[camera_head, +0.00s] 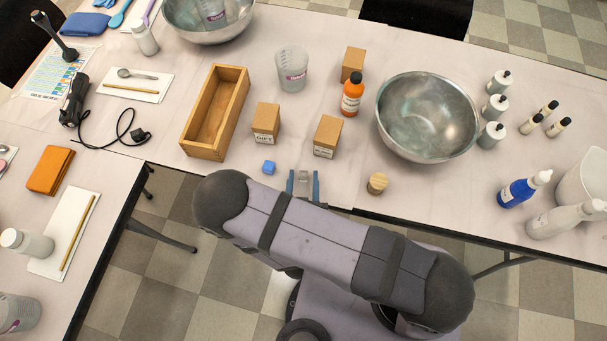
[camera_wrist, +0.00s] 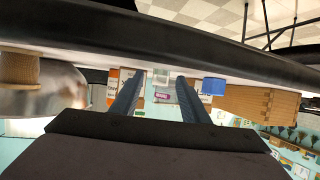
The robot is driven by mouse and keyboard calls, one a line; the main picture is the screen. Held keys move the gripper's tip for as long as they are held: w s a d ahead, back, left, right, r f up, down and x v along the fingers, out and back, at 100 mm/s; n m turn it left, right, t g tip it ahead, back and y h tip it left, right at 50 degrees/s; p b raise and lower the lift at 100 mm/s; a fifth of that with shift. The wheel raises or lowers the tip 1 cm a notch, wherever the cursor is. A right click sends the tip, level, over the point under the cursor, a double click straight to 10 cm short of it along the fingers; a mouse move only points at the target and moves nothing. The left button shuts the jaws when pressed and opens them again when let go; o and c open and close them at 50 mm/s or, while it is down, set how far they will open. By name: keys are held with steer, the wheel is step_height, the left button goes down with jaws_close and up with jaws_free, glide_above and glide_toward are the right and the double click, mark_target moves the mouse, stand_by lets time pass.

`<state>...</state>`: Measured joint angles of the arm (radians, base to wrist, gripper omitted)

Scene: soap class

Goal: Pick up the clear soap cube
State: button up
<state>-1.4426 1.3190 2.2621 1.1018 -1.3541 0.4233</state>
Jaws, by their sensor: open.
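The clear soap cube (camera_head: 304,176) is small and translucent and sits near the table's front edge. In the head view my gripper (camera_head: 303,185) is open, with its two blue-grey fingers on either side of the cube. In the wrist view the cube (camera_wrist: 161,77) shows faintly between and beyond the fingertips. I cannot tell whether either finger touches it.
Cardboard boxes (camera_head: 328,136), a wooden tray (camera_head: 191,148) and an orange bottle (camera_head: 351,97) stand behind the cubes. A round wooden piece (camera_head: 377,183) is to the right, near a large metal bowl (camera_head: 466,150). The table around the clear cube is bare.

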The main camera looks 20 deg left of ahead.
jaws_close()
steer(key=shift+r, duration=0.15)
step_height(320, 180, up, 10)
steer(key=p, duration=0.8)
